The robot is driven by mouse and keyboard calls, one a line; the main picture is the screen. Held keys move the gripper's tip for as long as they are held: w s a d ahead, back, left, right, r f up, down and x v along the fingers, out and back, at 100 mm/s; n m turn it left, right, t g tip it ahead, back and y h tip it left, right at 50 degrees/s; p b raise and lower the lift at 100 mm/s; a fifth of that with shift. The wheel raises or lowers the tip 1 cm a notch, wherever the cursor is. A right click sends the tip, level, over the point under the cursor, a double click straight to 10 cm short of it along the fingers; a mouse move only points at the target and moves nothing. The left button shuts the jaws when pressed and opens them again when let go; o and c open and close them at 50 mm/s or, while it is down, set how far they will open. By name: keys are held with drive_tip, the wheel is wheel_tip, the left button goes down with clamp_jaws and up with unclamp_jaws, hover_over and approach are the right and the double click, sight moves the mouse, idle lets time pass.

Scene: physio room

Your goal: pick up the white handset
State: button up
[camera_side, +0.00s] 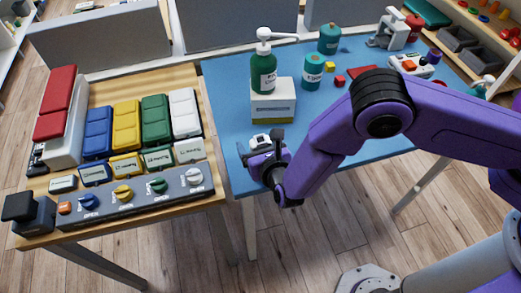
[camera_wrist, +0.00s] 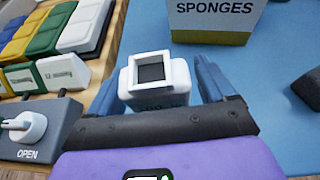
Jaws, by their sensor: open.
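A small white device with a dark square face, which I take for the white handset (camera_wrist: 176,72), stands between my gripper's fingers. Its lower part is hidden behind the gripper body in the wrist view. In the side view the handset (camera_side: 261,140) shows on the near left part of the blue table top. My gripper (camera_wrist: 158,78) is open, with one blue finger on each side of the handset. In the side view my gripper (camera_side: 266,158) is low at the table's near edge. I cannot tell whether the fingers touch the handset.
A sponges box (camera_side: 272,107) stands just behind, with a green pump bottle (camera_side: 263,72) by it. A teal canister (camera_side: 313,72) and small blocks lie farther right. The wooden table (camera_side: 185,78) at left holds coloured cases and a knob panel (camera_side: 130,200).

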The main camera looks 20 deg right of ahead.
drive_tip(key=c, duration=1)
drive_tip(key=shift+c, duration=0.6)
drive_tip(key=shift+r, duration=0.2)
